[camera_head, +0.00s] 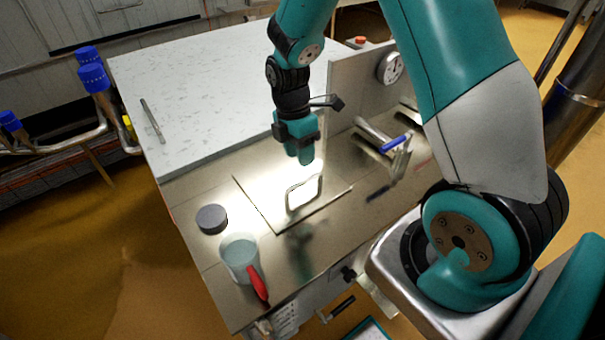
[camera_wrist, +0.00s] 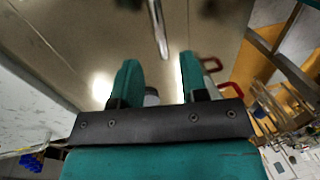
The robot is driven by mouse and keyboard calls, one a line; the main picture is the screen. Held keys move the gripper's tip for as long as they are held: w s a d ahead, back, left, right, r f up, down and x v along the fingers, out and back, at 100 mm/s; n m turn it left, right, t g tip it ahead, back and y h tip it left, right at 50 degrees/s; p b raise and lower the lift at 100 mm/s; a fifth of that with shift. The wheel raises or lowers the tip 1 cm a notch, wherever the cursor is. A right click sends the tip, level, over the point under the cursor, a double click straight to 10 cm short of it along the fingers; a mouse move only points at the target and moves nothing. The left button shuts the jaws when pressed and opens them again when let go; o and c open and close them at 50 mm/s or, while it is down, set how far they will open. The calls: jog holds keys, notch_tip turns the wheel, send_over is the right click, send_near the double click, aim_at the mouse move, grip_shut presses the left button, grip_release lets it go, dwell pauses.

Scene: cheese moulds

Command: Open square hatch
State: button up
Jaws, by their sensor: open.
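The square hatch (camera_head: 265,203) is a flat metal plate set in the steel worktop, with a thin dark outline and strong glare. It lies flush with the worktop, as far as the glare lets me see. A pale loop-shaped handle (camera_head: 290,200) stands up from it. My gripper (camera_head: 304,160) is above the hatch, just behind the handle in the head view, apart from it. In the wrist view my gripper (camera_wrist: 160,78) has its two teal fingers spread with nothing held. A shiny metal bar (camera_wrist: 158,28) shows beyond them; I cannot tell whether it is the handle.
A dark round puck (camera_head: 212,219) and a jug (camera_head: 238,255) with a red handle stand left of the hatch. A blue-handled tool (camera_head: 394,143) lies at the right. A dial gauge (camera_head: 390,67) is on the upright panel. The white marbled top (camera_head: 200,95) is mostly clear.

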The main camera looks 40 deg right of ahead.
jog(key=f, duration=0.3)
jog(key=s+f, duration=0.1)
jog(key=f, duration=0.2)
jog(key=shift+s+f, duration=0.15)
jog(key=shift+f, duration=0.05)
jog(key=shift+c, duration=0.2)
grip_shut()
